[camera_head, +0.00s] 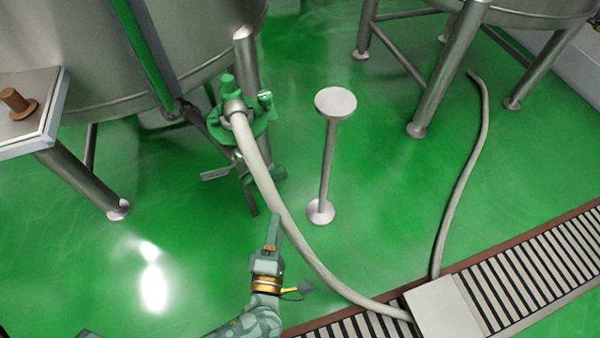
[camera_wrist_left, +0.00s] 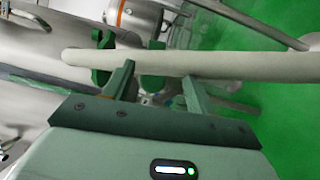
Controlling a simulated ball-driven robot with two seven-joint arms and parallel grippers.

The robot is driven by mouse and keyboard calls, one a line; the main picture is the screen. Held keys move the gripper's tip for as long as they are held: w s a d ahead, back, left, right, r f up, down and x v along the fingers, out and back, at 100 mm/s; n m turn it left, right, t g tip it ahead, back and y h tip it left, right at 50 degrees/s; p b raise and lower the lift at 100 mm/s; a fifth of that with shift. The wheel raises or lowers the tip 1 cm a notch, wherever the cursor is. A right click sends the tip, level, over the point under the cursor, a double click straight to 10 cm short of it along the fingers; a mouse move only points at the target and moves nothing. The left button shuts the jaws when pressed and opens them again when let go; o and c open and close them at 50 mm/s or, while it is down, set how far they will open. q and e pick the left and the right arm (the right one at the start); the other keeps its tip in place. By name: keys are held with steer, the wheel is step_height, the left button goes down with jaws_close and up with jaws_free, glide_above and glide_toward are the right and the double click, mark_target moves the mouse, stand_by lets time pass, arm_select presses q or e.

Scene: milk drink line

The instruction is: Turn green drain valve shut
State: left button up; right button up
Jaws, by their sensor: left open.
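The green valve assembly (camera_head: 228,82) sits at the outlet under the large steel tank, at the upper left of the head view. Its green body surrounds the hose end, with a small green handle (camera_head: 265,98) at its right. A pale hose (camera_head: 290,220) runs from it down to the floor drain. My left gripper (camera_head: 272,232) is open, below the valve and apart from it, close to the hose. In the left wrist view the hose crosses in front of the open fingers (camera_wrist_left: 159,72), and green valve parts (camera_wrist_left: 152,82) show partly behind it. My right gripper is not in view.
A steel post with a round top (camera_head: 335,102) stands right of the valve. A second hose (camera_head: 462,190) lies on the floor toward the drain grate (camera_head: 535,265). Tank legs (camera_head: 450,70) stand at the upper right. A table corner (camera_head: 30,115) juts in at left.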

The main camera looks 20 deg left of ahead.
arm_select(q)
steer(key=a+n+y, duration=0.1)
steer(key=b, duration=0.2)
glide_toward(277, 178)
steer(key=x, duration=0.2)
steer(key=shift+n, duration=0.3)
steer(key=b+x, duration=0.1)
steer(key=x, duration=0.4)
steer(key=b+x, duration=0.2)
steer(key=x, duration=0.3)
steer(key=shift+a+f, duration=0.1)
steer(key=shift+f, duration=0.1)
steer(key=shift+w+r, duration=0.15)
steer(key=shift+w, duration=0.3)
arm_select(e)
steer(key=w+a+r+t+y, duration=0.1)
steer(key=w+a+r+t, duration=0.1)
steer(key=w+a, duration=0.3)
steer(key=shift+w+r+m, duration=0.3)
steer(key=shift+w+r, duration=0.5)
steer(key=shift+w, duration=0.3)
